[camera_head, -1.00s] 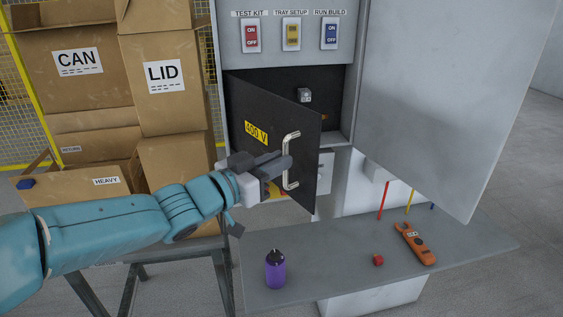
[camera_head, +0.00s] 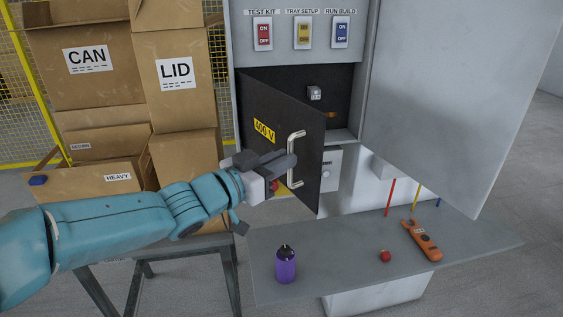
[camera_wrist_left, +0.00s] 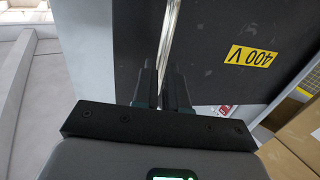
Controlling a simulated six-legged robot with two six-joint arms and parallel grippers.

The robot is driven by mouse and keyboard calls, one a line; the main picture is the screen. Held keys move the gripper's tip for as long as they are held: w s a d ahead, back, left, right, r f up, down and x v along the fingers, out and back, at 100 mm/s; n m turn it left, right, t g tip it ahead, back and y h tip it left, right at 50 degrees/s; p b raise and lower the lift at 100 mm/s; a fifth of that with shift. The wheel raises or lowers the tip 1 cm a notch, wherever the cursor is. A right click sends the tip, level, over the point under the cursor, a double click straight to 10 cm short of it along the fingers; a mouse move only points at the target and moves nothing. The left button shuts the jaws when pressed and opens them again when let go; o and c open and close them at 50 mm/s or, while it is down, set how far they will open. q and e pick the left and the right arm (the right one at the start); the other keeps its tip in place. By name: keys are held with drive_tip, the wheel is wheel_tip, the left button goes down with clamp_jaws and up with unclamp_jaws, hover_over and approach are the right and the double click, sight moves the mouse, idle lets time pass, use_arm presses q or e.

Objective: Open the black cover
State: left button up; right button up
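The black cover (camera_head: 280,120) with a yellow 400 V label (camera_head: 264,131) stands ajar on the grey cabinet, swung out from its left side. It has a pale metal bar handle (camera_head: 292,160) near its free edge. My left gripper (camera_head: 288,162) is at this handle. In the left wrist view the cover (camera_wrist_left: 215,50) fills much of the picture, and the handle (camera_wrist_left: 168,35) runs between the two close-set dark fingers (camera_wrist_left: 160,88), which look shut on it. Inside the opening a small grey part (camera_head: 314,93) shows. My right gripper is out of view.
A grey shelf (camera_head: 340,260) below holds a purple bottle (camera_head: 286,264), a red object (camera_head: 385,256) and an orange clamp meter (camera_head: 422,240). A large grey panel (camera_head: 450,90) stands at the right. Cardboard boxes (camera_head: 185,110) are stacked left of the cabinet. Three switches (camera_head: 303,33) are above.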

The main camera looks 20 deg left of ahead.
use_arm(q)
drive_tip(key=o, duration=0.4)
drive_tip(key=shift+w+a+r+y, duration=0.15)
drive_tip(key=shift+w+a, duration=0.05)
drive_tip(key=shift+a, duration=0.3)
drive_tip(key=shift+w+a+r+y, duration=0.15)
drive_tip(key=shift+a, duration=0.3)
drive_tip(key=shift+f, duration=0.25)
drive_tip(key=shift+f, duration=0.1)
drive_tip(key=shift+b+v, duration=0.65)
drive_tip(key=shift+v, duration=7.5)
